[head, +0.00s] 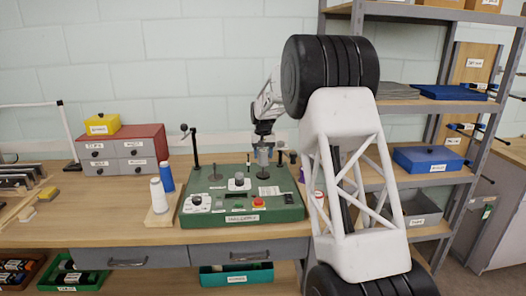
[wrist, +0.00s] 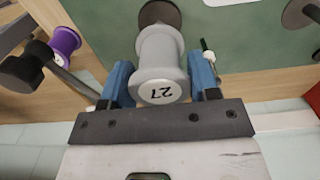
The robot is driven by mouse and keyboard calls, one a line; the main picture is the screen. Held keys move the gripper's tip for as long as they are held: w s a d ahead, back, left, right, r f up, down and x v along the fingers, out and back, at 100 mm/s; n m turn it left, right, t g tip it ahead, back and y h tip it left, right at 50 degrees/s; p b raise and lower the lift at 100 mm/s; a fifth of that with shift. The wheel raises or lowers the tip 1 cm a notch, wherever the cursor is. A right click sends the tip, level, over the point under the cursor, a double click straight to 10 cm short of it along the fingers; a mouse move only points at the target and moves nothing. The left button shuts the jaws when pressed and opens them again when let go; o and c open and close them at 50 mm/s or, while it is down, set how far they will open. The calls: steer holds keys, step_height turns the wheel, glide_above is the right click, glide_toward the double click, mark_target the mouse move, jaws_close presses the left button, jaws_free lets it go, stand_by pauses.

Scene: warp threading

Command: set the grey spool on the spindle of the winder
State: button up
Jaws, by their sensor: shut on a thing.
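The grey spool (wrist: 160,60) is between the two blue fingers of my gripper (wrist: 162,80) in the wrist view, its end marked 27 facing the camera. In the head view my gripper (head: 263,138) points down over the back right of the green winder (head: 245,216), with the grey spool (head: 263,156) below it. A dark round disc (wrist: 159,12) shows just beyond the spool's far end in the wrist view. The spindle itself is hidden, so I cannot tell whether the spool is around it or just above it.
A purple spool (wrist: 64,41) is left in the wrist view. A black post (head: 195,150) rises at the winder's back left. White (head: 158,195) and blue (head: 167,178) spools stand left of the winder. A red-and-grey drawer box (head: 124,150) is farther left.

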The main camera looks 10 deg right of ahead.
mark_target(263, 163)
steer(key=shift+f, duration=1.85)
steer(key=shift+f, duration=0.75)
steer(key=o, duration=0.9)
steer(key=shift+r, duration=0.1)
steer(key=shift+r, duration=3.8)
